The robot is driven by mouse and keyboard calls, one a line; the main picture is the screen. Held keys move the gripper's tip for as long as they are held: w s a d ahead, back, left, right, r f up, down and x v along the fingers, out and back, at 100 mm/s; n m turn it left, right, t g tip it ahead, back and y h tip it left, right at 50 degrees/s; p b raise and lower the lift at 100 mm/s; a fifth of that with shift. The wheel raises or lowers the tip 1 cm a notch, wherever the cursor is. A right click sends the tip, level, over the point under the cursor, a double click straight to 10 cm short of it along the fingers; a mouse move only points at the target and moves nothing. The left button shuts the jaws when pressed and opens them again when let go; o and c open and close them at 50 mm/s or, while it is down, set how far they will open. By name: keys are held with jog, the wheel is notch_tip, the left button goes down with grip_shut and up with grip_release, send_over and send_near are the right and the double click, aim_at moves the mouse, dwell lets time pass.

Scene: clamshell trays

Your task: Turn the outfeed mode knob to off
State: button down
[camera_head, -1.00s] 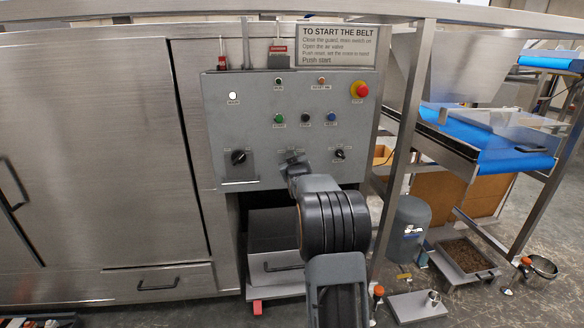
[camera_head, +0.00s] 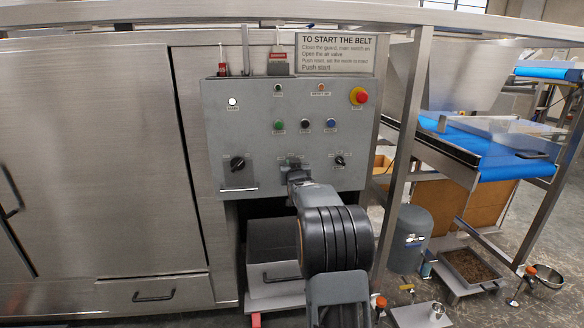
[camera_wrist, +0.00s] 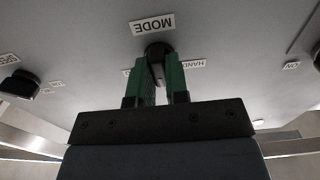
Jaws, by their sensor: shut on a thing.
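The mode knob (camera_wrist: 158,50) is a small black knob on the grey control panel (camera_head: 219,112). In the wrist view it sits under an upside-down label (camera_wrist: 153,26) reading MODE, with a HAND label (camera_wrist: 193,64) beside it. My gripper (camera_wrist: 160,68) has its two green fingers shut on the knob, one on each side. The fingers cover much of the knob and a label to its left, so its pointer setting cannot be read. In the head view my gripper (camera_head: 294,168) is at the panel's lower middle, and my arm hides part of it.
A black knob (camera_head: 237,163) is at the panel's lower left and another (camera_head: 339,161) at the lower right. Above are several push buttons and a red emergency stop (camera_head: 358,96). A steel frame post (camera_head: 404,140) stands right of the panel.

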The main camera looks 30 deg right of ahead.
jog(key=c, duration=1.1)
grip_release()
jog(key=shift+s, duration=0.1)
jog(key=v, duration=1.3)
jog(key=shift+s+a+b, duration=0.15)
jog(key=shift+s+b, duration=0.15)
jog(key=shift+b, duration=0.1)
